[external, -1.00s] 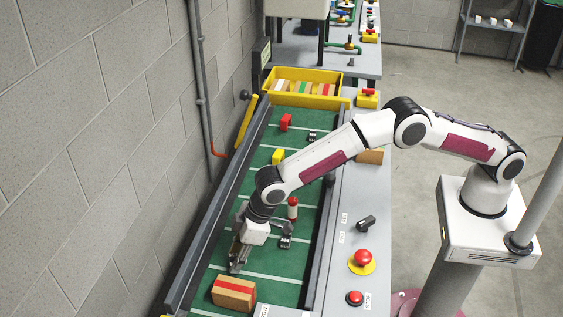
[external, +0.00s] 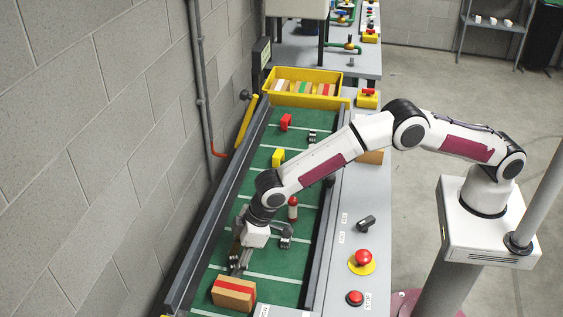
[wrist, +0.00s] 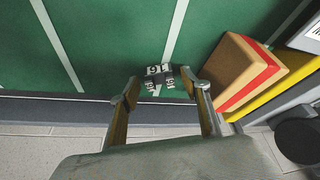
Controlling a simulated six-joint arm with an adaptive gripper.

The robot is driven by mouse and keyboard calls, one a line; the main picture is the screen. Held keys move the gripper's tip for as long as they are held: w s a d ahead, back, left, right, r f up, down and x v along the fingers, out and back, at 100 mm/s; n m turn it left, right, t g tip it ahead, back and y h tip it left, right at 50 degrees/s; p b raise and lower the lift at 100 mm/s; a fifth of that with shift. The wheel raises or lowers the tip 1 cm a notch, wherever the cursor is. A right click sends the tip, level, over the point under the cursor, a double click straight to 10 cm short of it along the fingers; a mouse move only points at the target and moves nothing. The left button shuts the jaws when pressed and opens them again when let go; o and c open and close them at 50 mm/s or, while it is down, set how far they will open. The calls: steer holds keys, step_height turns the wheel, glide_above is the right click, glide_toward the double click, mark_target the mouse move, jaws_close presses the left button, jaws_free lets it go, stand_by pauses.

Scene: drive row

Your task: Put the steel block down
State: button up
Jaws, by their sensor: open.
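The steel block (wrist: 158,80) is small and dark with white number labels. In the wrist view it is on the green belt (wrist: 110,40), between the tips of my fingers. My gripper (external: 239,264) is open and low over the near end of the belt, pointing down. In the external view the block is mostly hidden by the fingers.
A cardboard box with a red stripe (external: 234,293) lies close to my gripper. Up the belt are a red-topped cylinder (external: 293,208), a small metal piece (external: 286,238), a yellow block (external: 278,157) and a red block (external: 286,122). Rails border the belt.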

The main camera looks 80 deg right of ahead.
steer(key=v, duration=1.2)
steer(key=shift+r, duration=0.15)
stand_by(1.0)
